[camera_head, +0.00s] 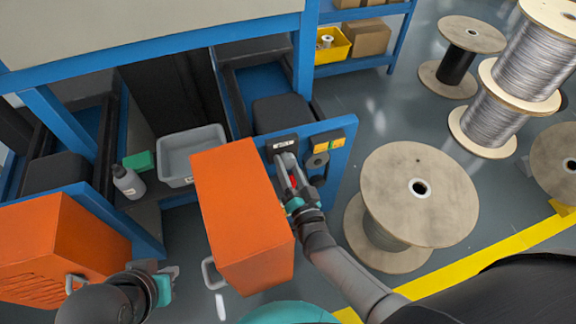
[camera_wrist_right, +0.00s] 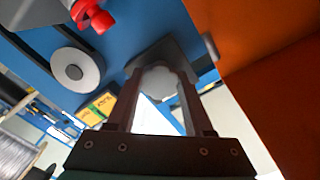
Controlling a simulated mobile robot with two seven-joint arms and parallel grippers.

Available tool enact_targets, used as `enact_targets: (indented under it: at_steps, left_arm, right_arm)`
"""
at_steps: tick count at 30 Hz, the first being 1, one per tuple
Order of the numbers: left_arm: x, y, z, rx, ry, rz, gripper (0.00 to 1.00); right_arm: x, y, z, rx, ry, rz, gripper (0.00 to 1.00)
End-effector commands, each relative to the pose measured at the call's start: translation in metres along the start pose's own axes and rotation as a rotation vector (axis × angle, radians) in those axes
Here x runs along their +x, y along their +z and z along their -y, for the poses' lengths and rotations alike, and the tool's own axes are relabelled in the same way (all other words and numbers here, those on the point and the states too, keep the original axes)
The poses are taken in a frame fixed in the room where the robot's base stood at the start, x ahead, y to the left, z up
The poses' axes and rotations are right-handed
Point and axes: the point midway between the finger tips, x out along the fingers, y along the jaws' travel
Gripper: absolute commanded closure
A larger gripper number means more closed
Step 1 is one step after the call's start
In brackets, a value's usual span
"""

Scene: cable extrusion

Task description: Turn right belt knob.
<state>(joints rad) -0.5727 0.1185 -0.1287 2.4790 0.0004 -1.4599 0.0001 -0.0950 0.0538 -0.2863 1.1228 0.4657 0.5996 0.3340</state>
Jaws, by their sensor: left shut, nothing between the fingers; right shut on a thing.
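A grey knob (camera_wrist_right: 158,85) on the blue machine panel (camera_head: 342,170) sits between the fingers of my right gripper (camera_wrist_right: 160,78) in the right wrist view. The fingers are shut on it. In the head view my right gripper (camera_head: 287,164) reaches up to the panel just below a small white label (camera_head: 284,144), and its fingers mostly cover the knob. My left gripper (camera_head: 166,280) is shut and empty at the lower left, beside the left orange cover. Its fingertips are small and partly hidden.
An open orange cover (camera_head: 240,205) stands close left of my right gripper. Another orange cover (camera_head: 60,245) is at far left. A red knob (camera_wrist_right: 92,16) and a grey disc (camera_wrist_right: 78,70) are near the gripper. A wooden spool (camera_head: 410,185) stands right.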

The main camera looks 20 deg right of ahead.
Motion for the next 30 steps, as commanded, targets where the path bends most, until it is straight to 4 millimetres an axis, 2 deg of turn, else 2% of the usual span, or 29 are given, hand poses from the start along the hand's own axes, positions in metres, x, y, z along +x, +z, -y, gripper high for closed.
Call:
enact_targets:
  at_steps: [5, 6, 14, 30]
  left_arm:
    - [0.0007, 0.0014, -0.0002, 0.000, 0.000, 0.004, 1.00]
    - [0.0008, 0.0015, -0.0002, 0.000, 0.000, 0.005, 1.00]
    - [0.0011, 0.0018, -0.0002, 0.001, 0.001, 0.006, 1.00]
    - [0.0015, -0.0003, 0.0004, 0.005, -0.001, 0.004, 1.00]
  right_arm:
    - [-0.0003, 0.0005, -0.0001, -0.001, 0.000, 0.002, 1.00]
    - [-0.0003, 0.0005, -0.0002, -0.001, 0.000, 0.002, 0.47]
    - [-0.0002, 0.0003, -0.0001, -0.002, 0.000, 0.001, 0.18]
    - [0.0000, 0.0001, 0.0000, -0.016, 0.000, 0.000, 0.18]
